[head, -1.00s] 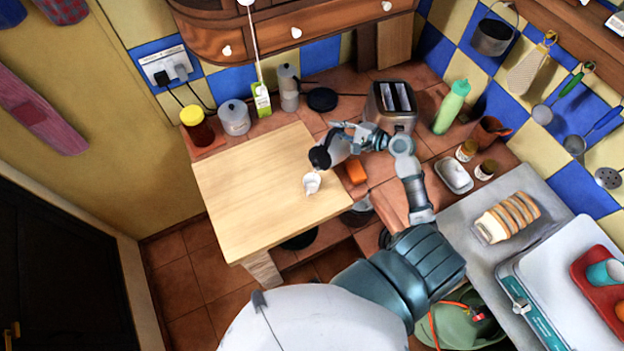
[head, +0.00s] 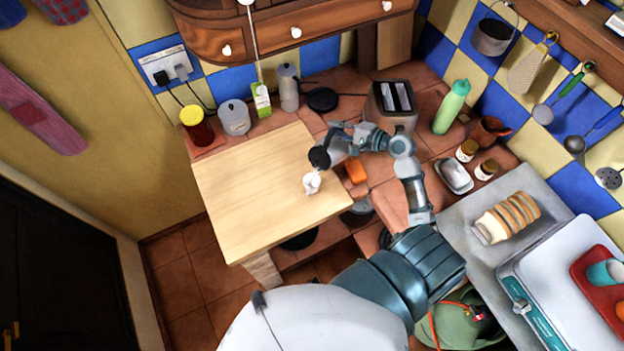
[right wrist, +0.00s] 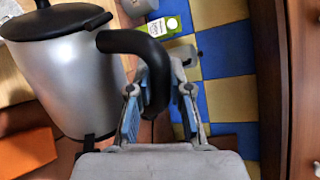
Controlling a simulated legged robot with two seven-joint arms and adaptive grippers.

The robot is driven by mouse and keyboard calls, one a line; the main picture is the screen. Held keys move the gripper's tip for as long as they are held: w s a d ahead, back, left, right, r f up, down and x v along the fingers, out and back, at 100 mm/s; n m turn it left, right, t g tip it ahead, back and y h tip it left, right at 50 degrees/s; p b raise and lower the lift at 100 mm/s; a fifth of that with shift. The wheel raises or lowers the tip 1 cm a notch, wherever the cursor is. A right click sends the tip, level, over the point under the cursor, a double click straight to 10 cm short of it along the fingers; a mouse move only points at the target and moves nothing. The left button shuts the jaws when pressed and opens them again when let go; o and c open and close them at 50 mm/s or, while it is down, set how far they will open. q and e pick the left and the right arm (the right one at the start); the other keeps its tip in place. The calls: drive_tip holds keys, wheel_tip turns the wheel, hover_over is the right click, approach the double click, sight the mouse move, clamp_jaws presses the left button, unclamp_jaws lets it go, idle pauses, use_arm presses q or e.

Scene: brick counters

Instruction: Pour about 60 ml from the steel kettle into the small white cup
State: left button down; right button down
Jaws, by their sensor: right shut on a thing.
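The steel kettle (head: 338,153) has a silver body, black lid and black handle. In the head view it is held at the right end of the wooden board, its black lid toward the small white cup (head: 312,184), and looks tilted. The cup stands on the board just below the spout; its inside and any liquid cannot be made out. My right gripper (head: 345,130) is shut on the kettle's handle. In the right wrist view, the fingers (right wrist: 158,108) sit on either side of the black handle, with the kettle (right wrist: 72,80) at left. My left gripper is not in view.
An orange block (head: 356,171) lies right beside the kettle. A toaster (head: 393,103) stands behind my right gripper. A red-brown jar (head: 197,128) and grey canister (head: 235,118) stand behind the board (head: 250,195), whose left and middle are clear.

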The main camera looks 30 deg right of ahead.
drive_tip(key=shift+a+r, duration=0.25)
drive_tip(key=shift+r, duration=0.05)
idle(0.7)
drive_tip(key=shift+d+f, duration=0.2)
drive_tip(key=shift+d, duration=0.15)
drive_tip(key=shift+w+d+f+m+y+p, duration=0.15)
drive_tip(key=shift+w+d+f+m+p, duration=0.05)
drive_tip(key=shift+d+f+m, duration=0.3)
drive_tip(key=shift+w+d+f+m+y+p, duration=0.2)
drive_tip(key=shift+d+f+m, duration=0.2)
drive_tip(key=shift+f, duration=0.15)
drive_tip(key=shift+w+d+f+m+y+p, duration=0.25)
drive_tip(key=shift+d+f+m+y+p, duration=0.1)
drive_tip(key=shift+d+f+m, duration=0.3)
drive_tip(key=shift+w+d+f+m, duration=0.15)
drive_tip(key=shift+d+m, duration=0.15)
drive_tip(key=shift+m, duration=0.15)
